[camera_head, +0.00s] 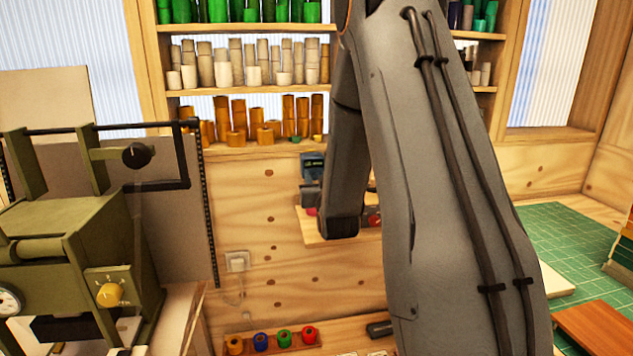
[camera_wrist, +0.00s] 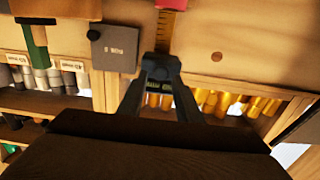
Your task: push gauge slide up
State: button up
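In the wrist view, a narrow yellow-brown strip with dark marks (camera_wrist: 171,28), which looks like the gauge's scale, runs down from the top edge on a wooden panel. A small red piece (camera_wrist: 173,4) at its upper end, cut by the frame edge, may be the slide. My gripper (camera_wrist: 161,62) is in front of the strip's lower end, its fingertips together and nothing seen between them. Contact with the panel cannot be told. In the head view my arm covers the middle, and neither gripper nor gauge can be made out.
Shelves of foil rolls (camera_head: 246,64) stand at the back. A green machine (camera_head: 70,240) stands at left. A small wooden shelf (camera_head: 312,228) with tools is partly behind my arm. A green cutting mat (camera_head: 570,250) lies at right. A grey card (camera_wrist: 115,48) is left of my gripper.

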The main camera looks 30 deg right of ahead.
jog(key=shift+s+f, duration=0.1)
jog(key=shift+f, duration=0.1)
jog(key=shift+s+a, duration=0.1)
jog(key=shift+s, duration=0.15)
jog(key=shift+b+v, duration=1.5)
jog(key=shift+v, duration=2.05)
jog(key=shift+r, duration=0.1)
